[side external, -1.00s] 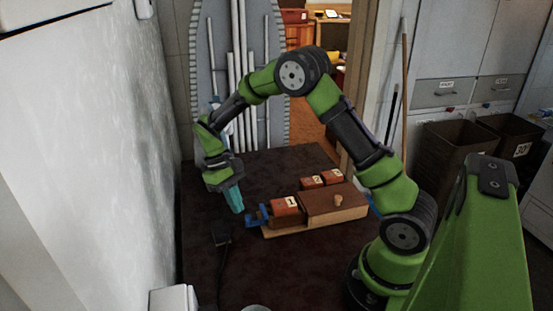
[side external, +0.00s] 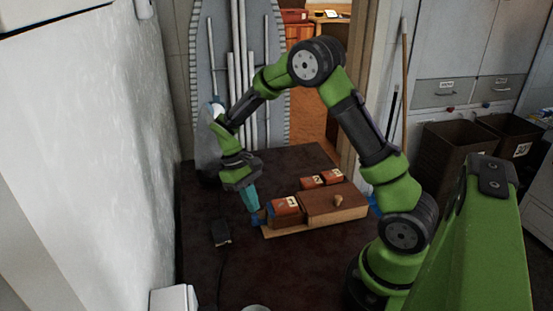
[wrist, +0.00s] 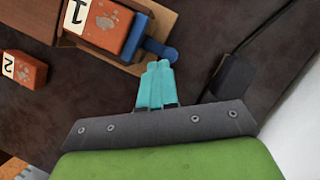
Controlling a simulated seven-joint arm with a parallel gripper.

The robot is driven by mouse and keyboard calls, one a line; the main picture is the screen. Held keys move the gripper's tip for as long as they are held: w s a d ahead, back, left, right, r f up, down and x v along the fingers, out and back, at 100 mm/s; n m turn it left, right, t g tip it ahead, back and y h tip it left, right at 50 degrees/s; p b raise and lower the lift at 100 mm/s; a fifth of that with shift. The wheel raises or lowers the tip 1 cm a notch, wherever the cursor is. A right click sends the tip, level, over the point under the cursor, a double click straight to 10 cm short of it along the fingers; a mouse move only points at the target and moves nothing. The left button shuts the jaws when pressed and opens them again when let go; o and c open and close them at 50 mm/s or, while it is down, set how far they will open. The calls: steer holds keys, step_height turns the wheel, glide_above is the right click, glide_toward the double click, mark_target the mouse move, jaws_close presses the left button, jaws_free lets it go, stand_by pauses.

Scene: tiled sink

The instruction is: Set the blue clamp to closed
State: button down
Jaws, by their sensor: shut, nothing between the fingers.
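The blue clamp (side external: 261,216) is at the left end of a wooden box, beside the block marked 1 (side external: 288,205). In the wrist view, the clamp (wrist: 158,50) shows as a blue bar with a rounded end, sticking out from the box end beside block 1 (wrist: 104,22). My gripper (side external: 255,210) points down at the clamp with its teal fingers together and empty. In the wrist view, the fingertips (wrist: 156,66) are right at the clamp's outer end and seem to touch it. The fingers hide part of the clamp in the side view.
A small black object with a cable (side external: 220,234) lies left of the clamp.

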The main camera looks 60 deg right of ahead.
steer(key=w, duration=0.4)
steer(key=shift+d, duration=0.3)
steer(key=v, duration=0.9)
steer(key=s+a+r+n+h, duration=0.1)
steer(key=s+a+r+n, duration=0.1)
steer(key=a+n, duration=0.3)
steer(key=s+f, duration=0.1)
steer(key=f, duration=0.2)
steer(key=s+f+n+h, duration=0.1)
steer(key=s+f, duration=0.1)
steer(key=f, duration=0.2)
steer(key=s+f+n, duration=0.1)
steer(key=f, duration=0.2)
steer(key=shift+s+d+f+h, duration=0.25)
steer(key=shift+d+h, duration=0.05)
